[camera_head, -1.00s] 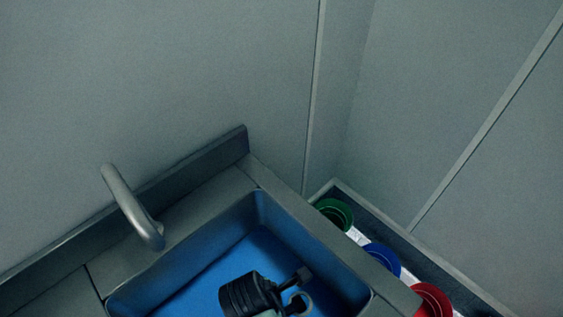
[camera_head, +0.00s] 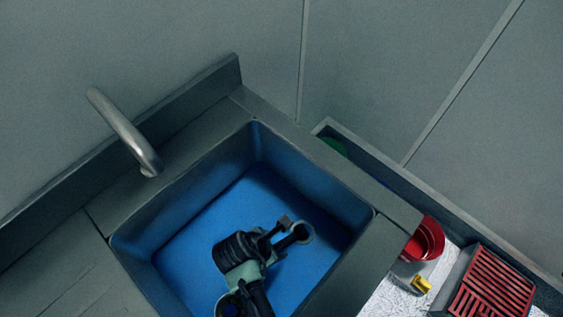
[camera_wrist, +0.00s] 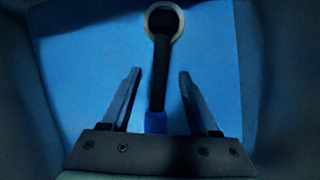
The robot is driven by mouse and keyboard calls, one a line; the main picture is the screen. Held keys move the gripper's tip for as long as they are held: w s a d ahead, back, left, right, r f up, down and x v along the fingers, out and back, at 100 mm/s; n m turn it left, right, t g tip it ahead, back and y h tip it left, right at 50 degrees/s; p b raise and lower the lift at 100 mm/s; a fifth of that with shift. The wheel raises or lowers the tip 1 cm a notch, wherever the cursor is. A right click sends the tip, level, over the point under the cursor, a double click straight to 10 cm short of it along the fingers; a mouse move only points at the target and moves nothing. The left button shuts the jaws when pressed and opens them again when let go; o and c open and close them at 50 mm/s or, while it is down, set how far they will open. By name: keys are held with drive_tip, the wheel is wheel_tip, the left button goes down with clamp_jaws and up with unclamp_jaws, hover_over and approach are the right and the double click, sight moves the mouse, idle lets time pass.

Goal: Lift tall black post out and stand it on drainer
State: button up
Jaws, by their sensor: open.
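The tall black post is in the blue-floored sink (camera_head: 200,235). In the wrist view the post (camera_wrist: 160,60) is a long black bar with a pale-rimmed round end at the top and a blue part lower down. In the head view its pale-rimmed end (camera_head: 307,234) shows just right of my gripper; the rest is mostly hidden. My gripper (camera_head: 284,232) is over the sink, open. In the wrist view the fingers (camera_wrist: 160,85) stand either side of the post in the picture, with gaps on both sides; depth cannot be told. A red slatted rack (camera_head: 495,284), possibly the drainer, lies right of the sink.
A grey tap (camera_head: 125,130) rises behind the sink. A red bowl (camera_head: 430,238) and a small yellow piece (camera_head: 421,285) are beside the rack. Part of a green bowl (camera_head: 333,147) shows behind the sink's right edge. Sink walls surround my gripper.

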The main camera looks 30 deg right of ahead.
sight(281, 244)
drive_tip(key=shift+b+x, duration=0.4)
drive_tip(key=shift+x, duration=2.25)
drive_tip(key=shift+f, duration=0.2)
drive_tip(key=shift+c, duration=0.2)
drive_tip(key=shift+s, duration=0.1)
clamp_jaws()
